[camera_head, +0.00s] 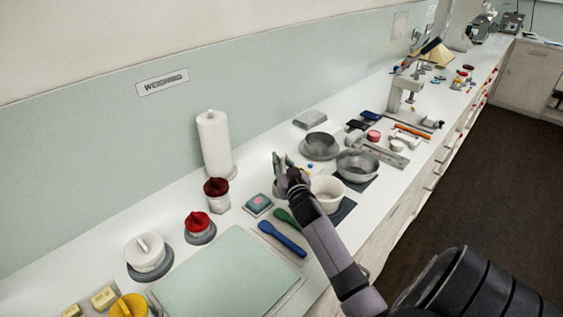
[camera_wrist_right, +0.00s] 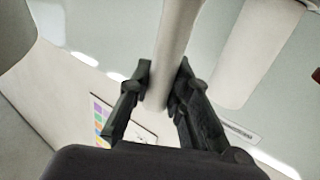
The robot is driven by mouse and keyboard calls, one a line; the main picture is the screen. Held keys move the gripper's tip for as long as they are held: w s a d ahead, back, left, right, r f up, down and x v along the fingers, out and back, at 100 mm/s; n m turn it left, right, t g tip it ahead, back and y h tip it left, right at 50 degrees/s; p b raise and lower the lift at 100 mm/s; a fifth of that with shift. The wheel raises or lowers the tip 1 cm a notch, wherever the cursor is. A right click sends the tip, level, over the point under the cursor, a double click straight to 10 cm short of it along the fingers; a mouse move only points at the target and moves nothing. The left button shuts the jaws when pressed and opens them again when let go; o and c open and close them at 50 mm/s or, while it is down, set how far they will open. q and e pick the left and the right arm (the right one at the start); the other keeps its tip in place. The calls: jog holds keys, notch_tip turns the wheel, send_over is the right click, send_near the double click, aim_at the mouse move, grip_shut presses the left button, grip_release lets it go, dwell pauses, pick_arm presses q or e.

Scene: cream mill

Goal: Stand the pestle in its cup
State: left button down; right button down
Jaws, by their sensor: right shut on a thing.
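My right gripper (camera_head: 286,172) is over the bench beside the white mortar-like bowl (camera_head: 328,196). In the right wrist view its two black fingers (camera_wrist_right: 163,88) are shut on a pale, smooth rod, the pestle (camera_wrist_right: 175,45), which passes between the fingertips. In the head view the pestle is mostly hidden by the gripper. A small grey shape (camera_head: 278,188) under the gripper may be the cup; the arm covers much of it, and I cannot tell whether the pestle is inside it. My left gripper is not in view.
A paper towel roll (camera_head: 214,143) stands behind, left of the gripper. Metal bowls (camera_head: 357,166) stand right. A pale green board (camera_head: 228,278) lies in front.

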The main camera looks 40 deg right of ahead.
jog(key=shift+r, duration=0.1)
jog(key=c, duration=1.9)
grip_release()
jog(key=shift+c, duration=0.2)
jog(key=o, duration=0.5)
jog(key=shift+c, duration=0.2)
jog(key=shift+s+a, duration=0.1)
jog(key=b+v, duration=0.2)
jog(key=v, duration=1)
